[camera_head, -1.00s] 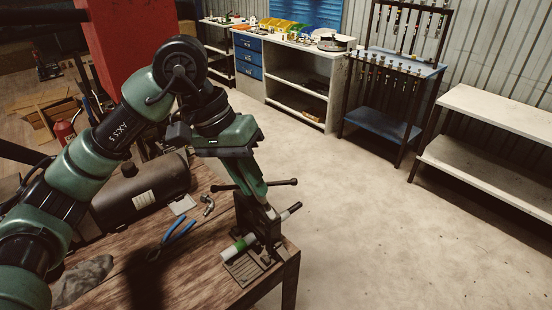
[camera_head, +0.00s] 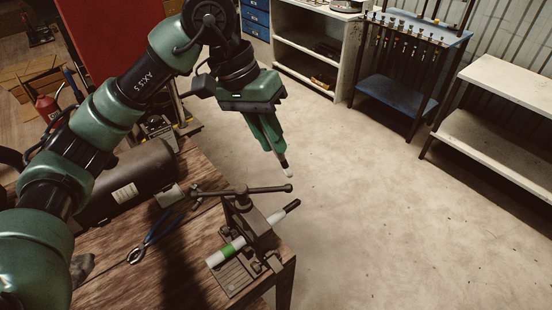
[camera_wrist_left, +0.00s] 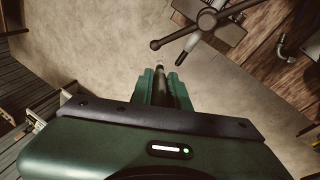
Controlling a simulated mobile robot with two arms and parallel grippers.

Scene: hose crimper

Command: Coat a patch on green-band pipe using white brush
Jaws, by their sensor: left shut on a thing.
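A white pipe with a green band (camera_head: 228,250) is clamped at a slant in a dark vise (camera_head: 247,222) at the table's near right corner. Its far end (camera_head: 293,206) is dark. My left gripper (camera_head: 277,148) is shut on a slim brush with a dark shaft and white tip (camera_head: 287,172), pointing down. It hangs above and beyond the vise, over the floor, apart from the pipe. In the left wrist view the brush (camera_wrist_left: 161,72) shows between the fingers, with the vise (camera_wrist_left: 210,20) at the top. My right gripper is out of view.
The vise's long handle bar (camera_head: 245,191) sticks out below the brush. Blue-handled pliers (camera_head: 155,238) and a dark tank (camera_head: 125,185) are on the wooden table (camera_head: 185,265). Shelves stand along the wall; the floor beyond the table is clear.

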